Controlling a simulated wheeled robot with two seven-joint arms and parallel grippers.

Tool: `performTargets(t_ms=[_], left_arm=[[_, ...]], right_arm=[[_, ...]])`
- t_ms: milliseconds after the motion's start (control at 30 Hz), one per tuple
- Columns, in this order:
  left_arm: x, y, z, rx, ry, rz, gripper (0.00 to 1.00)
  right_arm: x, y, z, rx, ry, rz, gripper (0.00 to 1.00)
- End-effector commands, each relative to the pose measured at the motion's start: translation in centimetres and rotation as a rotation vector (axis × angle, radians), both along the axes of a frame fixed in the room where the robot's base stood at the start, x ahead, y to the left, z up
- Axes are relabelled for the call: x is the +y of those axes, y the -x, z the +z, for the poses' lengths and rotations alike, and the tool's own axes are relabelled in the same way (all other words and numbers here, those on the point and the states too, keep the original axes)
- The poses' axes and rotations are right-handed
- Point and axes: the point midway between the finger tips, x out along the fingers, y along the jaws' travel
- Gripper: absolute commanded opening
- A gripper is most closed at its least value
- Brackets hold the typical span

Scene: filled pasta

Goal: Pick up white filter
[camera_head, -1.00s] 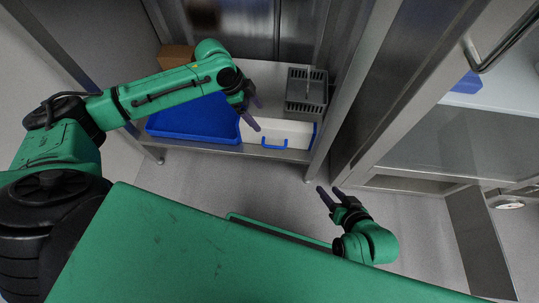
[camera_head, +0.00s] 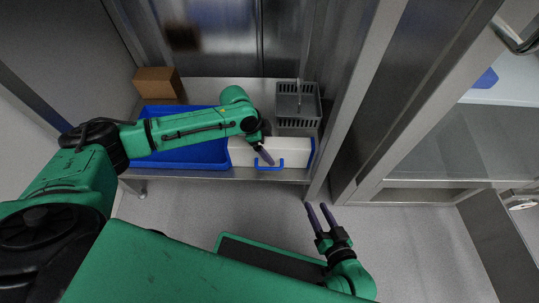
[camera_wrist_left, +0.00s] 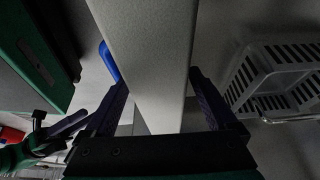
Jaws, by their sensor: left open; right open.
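The white filter (camera_head: 294,152), a long white box with a blue handle (camera_head: 270,165) on its front and a blue edge at its right end, lies on the steel shelf. My left gripper (camera_head: 264,150) is open above its left part, hiding some of it. In the left wrist view the filter (camera_wrist_left: 146,45) runs between the two open fingers (camera_wrist_left: 160,88); whether they touch it I cannot tell. My right gripper (camera_head: 322,217) is open and empty, in front of the shelf and over the floor.
A blue tray (camera_head: 190,155) lies left of the filter, partly under my left arm. A grey basket (camera_head: 298,104) stands behind the filter, and it shows at right in the left wrist view (camera_wrist_left: 275,75). A brown box (camera_head: 159,84) stands at the back left. A steel post (camera_head: 352,100) bounds the right side.

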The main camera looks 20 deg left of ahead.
Motion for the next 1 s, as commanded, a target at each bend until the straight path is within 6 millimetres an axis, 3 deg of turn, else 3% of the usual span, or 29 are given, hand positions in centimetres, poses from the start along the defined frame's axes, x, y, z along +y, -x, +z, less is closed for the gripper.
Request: performTargets(t_ms=[800, 833, 1000], left_arm=[[-0.01, 0.02, -0.37, 0.000, 0.001, 0.000, 0.91], [0.00, 0.02, -0.37, 0.000, 0.001, 0.000, 0.87], [0.01, 0.02, -0.36, 0.000, 0.001, 0.000, 0.22]], right_arm=[[0.03, 0.03, 0.66, 0.002, 0.000, 0.000, 0.50], [0.03, 0.03, 0.66, 0.002, 0.000, 0.000, 0.50], [0.02, 0.03, 0.67, 0.002, 0.000, 0.000, 0.50]])
